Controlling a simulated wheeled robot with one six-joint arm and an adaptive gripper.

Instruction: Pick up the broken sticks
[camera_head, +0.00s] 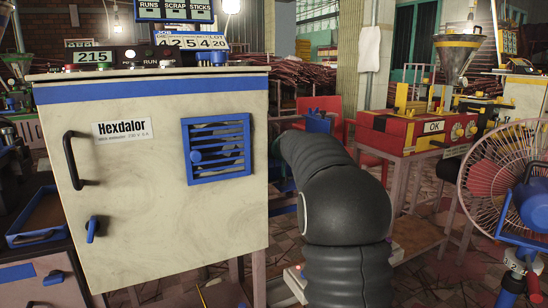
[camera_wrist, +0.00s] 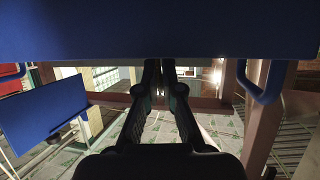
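I cannot make out any broken sticks with certainty in either view. In the head view my dark, ribbed arm reaches away from the camera at the middle right, and it hides my gripper. In the wrist view my gripper (camera_wrist: 161,66) shows two dark fingers that converge, their tips close together with only a narrow gap below them. No stick shows between them. The fingertips end at the lower edge of a large blue surface (camera_wrist: 160,28), which fills the top of the view and may hide the very tips.
A cream Hexdalor cabinet (camera_head: 160,220) stands close on the left. A fan (camera_head: 505,185) is at the right, and a red machine (camera_head: 405,135) stands behind. Reddish stick bundles (camera_head: 307,75) lie far back. A blue panel (camera_wrist: 45,112) and blue handle (camera_wrist: 264,85) flank my gripper.

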